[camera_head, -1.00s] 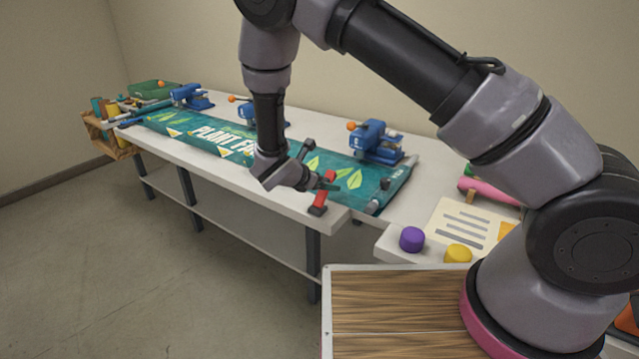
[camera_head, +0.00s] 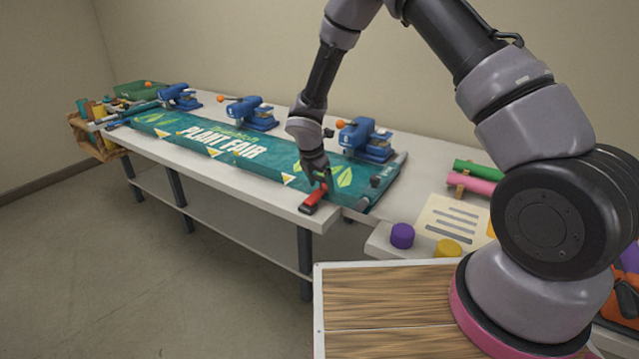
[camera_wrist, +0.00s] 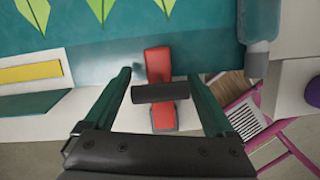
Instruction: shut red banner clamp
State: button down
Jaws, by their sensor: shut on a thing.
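The red banner clamp (camera_head: 312,198) sits at the front edge of the white table, near the right end of the teal "PLANT FAIR" banner (camera_head: 200,137). In the wrist view its red lever (camera_wrist: 158,64) lies over the banner edge, and a dark crossbar (camera_wrist: 160,93) runs across it. My gripper (camera_head: 321,184) is low over the clamp.
Blue presses with orange knobs (camera_head: 366,138) stand along the back of the banner. Purple (camera_head: 402,236) and yellow (camera_head: 447,248) pieces lie on the lower surface at right. Green and pink rolls (camera_head: 470,184) lie behind them. Floor in front of the table is clear.

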aim_at(315, 195)
jog(key=shift+d+f, duration=0.1)
jog(key=shift+f, duration=0.25)
jog(key=shift+s, duration=0.1)
grip_release()
jog(key=shift+f, duration=0.1)
jog(key=shift+r, duration=0.35)
jog(key=v, duration=1)
jog(key=shift+r, duration=0.1)
